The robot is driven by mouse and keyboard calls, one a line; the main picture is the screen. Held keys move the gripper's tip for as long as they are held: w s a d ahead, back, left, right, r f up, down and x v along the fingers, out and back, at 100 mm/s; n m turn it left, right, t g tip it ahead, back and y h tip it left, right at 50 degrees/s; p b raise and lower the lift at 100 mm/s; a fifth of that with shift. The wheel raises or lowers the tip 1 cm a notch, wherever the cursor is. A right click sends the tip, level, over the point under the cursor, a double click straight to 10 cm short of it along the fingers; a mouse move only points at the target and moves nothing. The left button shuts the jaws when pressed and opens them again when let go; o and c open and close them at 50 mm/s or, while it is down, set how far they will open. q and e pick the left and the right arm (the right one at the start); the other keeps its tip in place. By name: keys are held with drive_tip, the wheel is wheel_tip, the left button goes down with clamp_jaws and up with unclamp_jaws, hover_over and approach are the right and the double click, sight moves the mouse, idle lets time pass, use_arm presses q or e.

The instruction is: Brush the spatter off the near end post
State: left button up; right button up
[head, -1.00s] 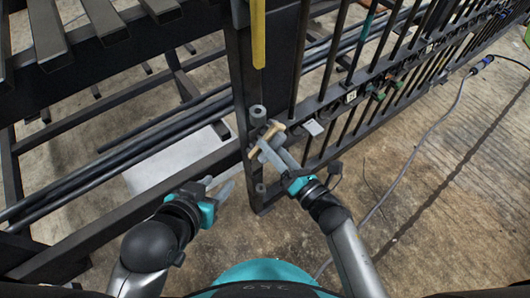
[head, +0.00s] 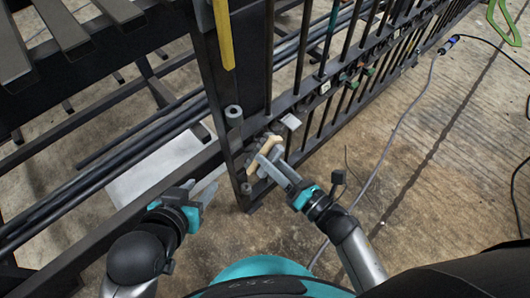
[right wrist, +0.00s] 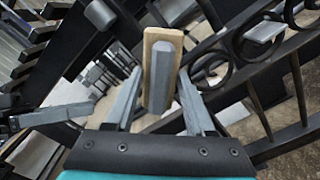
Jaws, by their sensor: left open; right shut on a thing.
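The near end post (head: 226,142) is a dark upright at the gate's near end, with grey round fittings on it. My right gripper (head: 275,162) is shut on a brush (head: 267,146) with a tan wooden body, just right of the post at lower height. Its wood and a grey part show between the fingers in the right wrist view (right wrist: 149,62). Grey material sits by the brush head; I cannot tell whether it is bristles or spatter, or whether the brush touches the gate. My left gripper (head: 204,184) is open and empty, left of the post's foot.
The barred gate (head: 325,85) runs to the upper right with small fittings along its rail. A yellow strip (head: 223,35) hangs at the post's top. Dark rails and a pale sheet (head: 150,175) lie left. A cable (head: 400,125) crosses the open concrete at right.

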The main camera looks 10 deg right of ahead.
sight(254, 174)
drive_tip(key=shift+s+d, duration=0.15)
drive_tip(key=shift+s, duration=0.05)
use_arm(q)
drive_tip(key=shift+r, duration=0.1)
use_arm(e)
drive_tip(key=v, duration=0.3)
idle(0.3)
idle(0.3)
drive_tip(key=a+f, duration=0.1)
drive_tip(key=a, duration=0.1)
drive_tip(key=s+a+f+b, duration=0.1)
drive_tip(key=a+f, duration=0.1)
drive_tip(key=shift+a, duration=0.1)
use_arm(q)
drive_tip(key=shift+w+d+f+t, duration=0.2)
drive_tip(key=shift+d+f+t, duration=0.15)
drive_tip(key=shift+f, duration=0.3)
use_arm(e)
drive_tip(key=shift+x, duration=2.85)
use_arm(q)
drive_tip(key=shift+f+b, duration=0.2)
drive_tip(key=shift+b, duration=0.3)
use_arm(e)
drive_tip(key=shift+x, duration=1)
